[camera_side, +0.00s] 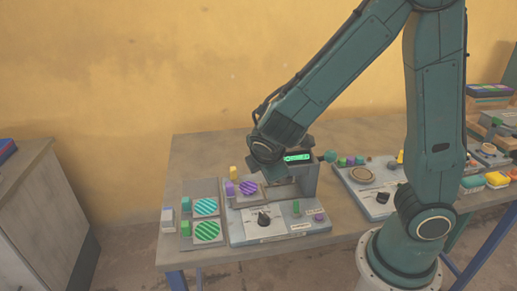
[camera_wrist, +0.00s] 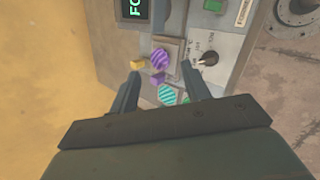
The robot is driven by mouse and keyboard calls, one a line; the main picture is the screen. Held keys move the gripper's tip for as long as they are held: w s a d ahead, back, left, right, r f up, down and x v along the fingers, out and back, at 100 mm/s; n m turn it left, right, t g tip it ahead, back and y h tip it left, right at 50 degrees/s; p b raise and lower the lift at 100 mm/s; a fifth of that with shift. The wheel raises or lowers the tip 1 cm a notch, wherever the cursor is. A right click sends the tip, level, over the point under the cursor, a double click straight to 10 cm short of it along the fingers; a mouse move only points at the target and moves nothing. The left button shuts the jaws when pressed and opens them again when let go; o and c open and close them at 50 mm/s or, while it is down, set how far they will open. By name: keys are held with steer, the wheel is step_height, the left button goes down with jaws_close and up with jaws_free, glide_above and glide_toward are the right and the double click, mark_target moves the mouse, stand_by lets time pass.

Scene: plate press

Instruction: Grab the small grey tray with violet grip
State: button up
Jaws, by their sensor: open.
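The small grey tray (camera_side: 261,195) lies on the press unit in the side view, with a violet striped disc (camera_side: 247,188) on it. Its violet grip (camera_side: 230,188) is a small block at its left edge. In the wrist view the tray (camera_wrist: 175,50), the striped disc (camera_wrist: 159,58) and the violet grip (camera_wrist: 157,79) show beyond my fingers. My gripper (camera_wrist: 160,73) is open and empty, with the grip appearing between its two fingers. In the side view my gripper hangs above the tray; its fingertips are hard to make out.
A yellow block (camera_side: 233,172) stands just behind the violet grip. The press housing with a lit green display (camera_side: 298,157) stands behind, and a black knob (camera_side: 264,218) is in front.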

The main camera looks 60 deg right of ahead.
mark_target(230, 187)
steer(key=shift+w+a+f+n+t+h, duration=0.55)
steer(key=shift+w+a+f+n+t, duration=0.7)
steer(key=shift+n, duration=1.25)
steer(key=shift+w+a+f+n+t+h, duration=0.75)
steer(key=shift+f+n, duration=1.05)
steer(key=shift+n, duration=0.7)
steer(key=shift+w+a+f+n+t+h, duration=0.4)
steer(key=shift+w+a+f+n+t, duration=0.85)
steer(key=shift+n, duration=1.25)
steer(key=shift+s+d+f+g, duration=0.3)
steer(key=shift+g, duration=0.15)
steer(key=x, duration=0.8)
steer(key=shift+w+d, duration=0.15)
steer(key=shift+x, duration=2.55)
